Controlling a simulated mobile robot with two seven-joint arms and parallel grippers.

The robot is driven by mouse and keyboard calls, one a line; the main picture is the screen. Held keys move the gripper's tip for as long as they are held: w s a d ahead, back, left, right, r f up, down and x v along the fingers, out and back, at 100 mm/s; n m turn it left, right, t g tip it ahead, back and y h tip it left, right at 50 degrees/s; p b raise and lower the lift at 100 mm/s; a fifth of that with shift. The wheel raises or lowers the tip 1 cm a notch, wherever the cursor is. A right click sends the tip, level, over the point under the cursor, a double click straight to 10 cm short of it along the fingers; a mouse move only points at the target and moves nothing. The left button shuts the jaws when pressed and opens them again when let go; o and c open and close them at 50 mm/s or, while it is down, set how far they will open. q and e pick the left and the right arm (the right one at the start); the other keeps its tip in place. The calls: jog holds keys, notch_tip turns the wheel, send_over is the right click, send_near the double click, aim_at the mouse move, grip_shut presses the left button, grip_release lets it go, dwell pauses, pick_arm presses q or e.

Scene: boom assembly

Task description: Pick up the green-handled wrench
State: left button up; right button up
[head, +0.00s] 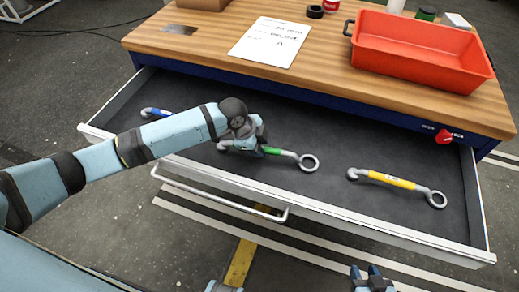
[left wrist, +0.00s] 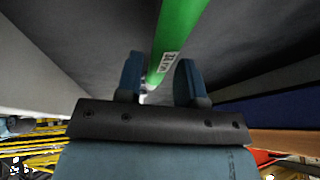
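The green-handled wrench (head: 285,154) lies in the open drawer, its ring end to the right; its left part is partly hidden by my left gripper (head: 256,146). In the left wrist view the green handle (left wrist: 178,38) runs between and beyond the two fingers of my left gripper (left wrist: 158,75). The fingers are apart, with a visible gap on the handle's left side. My right gripper (head: 368,276) is at the bottom edge of the head view, empty, its fingers apart.
The drawer (head: 330,212) also holds a yellow-handled wrench (head: 392,180) at right and a blue-handled wrench (head: 155,112) at left, partly hidden by my arm. On the wooden worktop (head: 225,45) above are a red tray (head: 420,52) and a paper sheet (head: 270,42).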

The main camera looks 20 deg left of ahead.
aim_at(263, 147)
pick_arm(q)
jog(key=x, duration=0.2)
jog(key=shift+d+f, duration=0.1)
jog(key=shift+f, duration=0.15)
grip_shut()
jog(key=shift+w+r, duration=0.1)
notch_tip(263, 147, up, 20)
dwell(0.4)
jog(key=shift+c, duration=2.2)
grip_release()
grip_shut()
